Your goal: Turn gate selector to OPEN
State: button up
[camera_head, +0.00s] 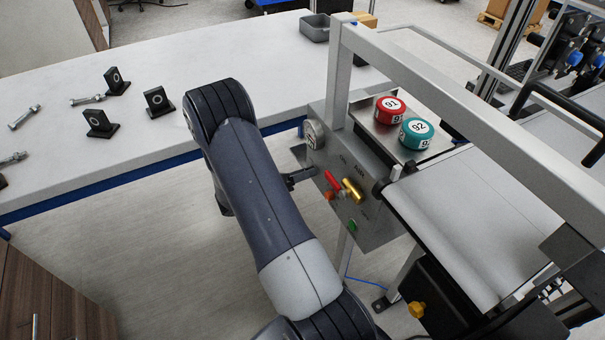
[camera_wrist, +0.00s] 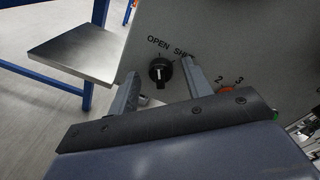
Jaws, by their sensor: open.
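The gate selector (camera_wrist: 160,71) is a round black knob with a pale pointer mark, on a grey panel (camera_wrist: 220,35) in the wrist view. "OPEN" is printed above it to the left, and a partly hidden label starting "SH" is above it to the right. I cannot tell for sure which label the pointer faces. My gripper (camera_wrist: 160,69) is open, one finger on each side of the knob, with no clear contact. In the head view my gripper (camera_head: 301,177) is at the panel's left side, and the knob cannot be made out there.
A red lever (camera_head: 332,181), a brass cylinder (camera_head: 352,190) and a green button (camera_head: 352,226) sit close right of my gripper. A gauge (camera_head: 313,134) is above. Red (camera_head: 390,108) and teal (camera_head: 416,132) pucks rest beside the belt (camera_head: 470,220). A white table (camera_head: 60,170) stands left.

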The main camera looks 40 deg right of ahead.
jog(key=v, duration=1)
jog(key=shift+a, duration=0.4)
jog(key=shift+d, duration=0.1)
jog(key=x, duration=1)
jog(key=shift+d, duration=0.3)
